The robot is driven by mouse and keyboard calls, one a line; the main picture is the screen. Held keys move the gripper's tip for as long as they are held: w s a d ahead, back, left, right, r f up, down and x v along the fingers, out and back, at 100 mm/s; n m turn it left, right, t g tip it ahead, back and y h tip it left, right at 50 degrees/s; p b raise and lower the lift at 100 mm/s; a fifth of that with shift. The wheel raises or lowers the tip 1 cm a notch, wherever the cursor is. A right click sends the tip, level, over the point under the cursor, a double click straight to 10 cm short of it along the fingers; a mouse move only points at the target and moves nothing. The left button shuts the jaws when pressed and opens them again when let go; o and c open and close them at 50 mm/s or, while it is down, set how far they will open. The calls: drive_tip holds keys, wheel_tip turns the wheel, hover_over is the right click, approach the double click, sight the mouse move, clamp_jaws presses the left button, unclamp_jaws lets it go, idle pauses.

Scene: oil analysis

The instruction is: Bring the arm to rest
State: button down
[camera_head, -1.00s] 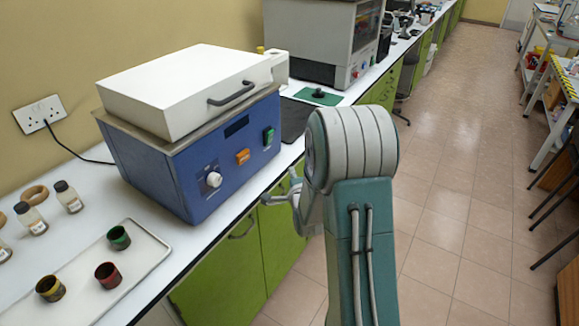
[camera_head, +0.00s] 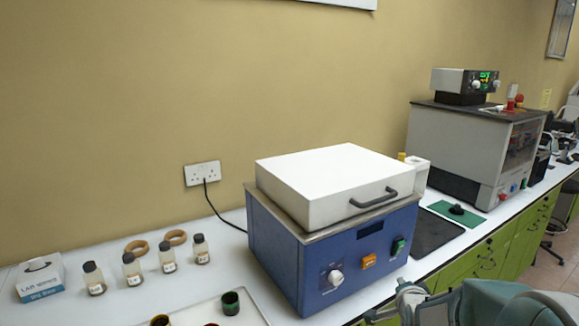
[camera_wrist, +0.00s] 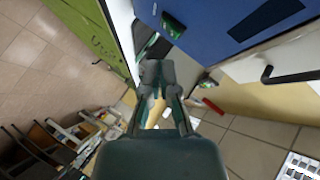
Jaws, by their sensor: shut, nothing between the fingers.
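My gripper (camera_head: 402,300) is at the bottom right of the head view, in front of the bench edge and below the blue machine's right front corner. Most of my arm behind it is cut off by the frame's lower edge. In the wrist view my gripper (camera_wrist: 157,72) has its fingers drawn together, with nothing held between them. The blue machine (camera_head: 275,262) has a closed white lid with a dark handle. It also shows, tilted, at the top of the wrist view (camera_wrist: 215,30). I cannot tell the exact gap between gripper and machine.
Several small bottles (camera_head: 133,268), two cork rings (camera_head: 175,237), a box (camera_head: 40,277) and a tray (camera_head: 195,310) with small pots occupy the bench's left. A grey machine (camera_head: 460,150) stands farther right. Floor (camera_wrist: 40,50) is open beside the green cabinets (camera_wrist: 85,30).

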drive_tip(key=s+a+r+n+g+y, duration=0.1)
drive_tip(key=s+a+n, duration=0.3)
drive_tip(key=s, duration=0.5)
drive_tip(key=s+a+r+n+g+y, duration=0.1)
drive_tip(key=s+a+r+n+g, duration=0.2)
drive_tip(key=s, duration=0.6)
drive_tip(key=s+a+r+n+g, duration=0.3)
drive_tip(key=s+n, duration=0.4)
drive_tip(key=s, duration=0.3)
drive_tip(key=shift+a+g+y, duration=0.4)
drive_tip(key=shift+a, duration=0.4)
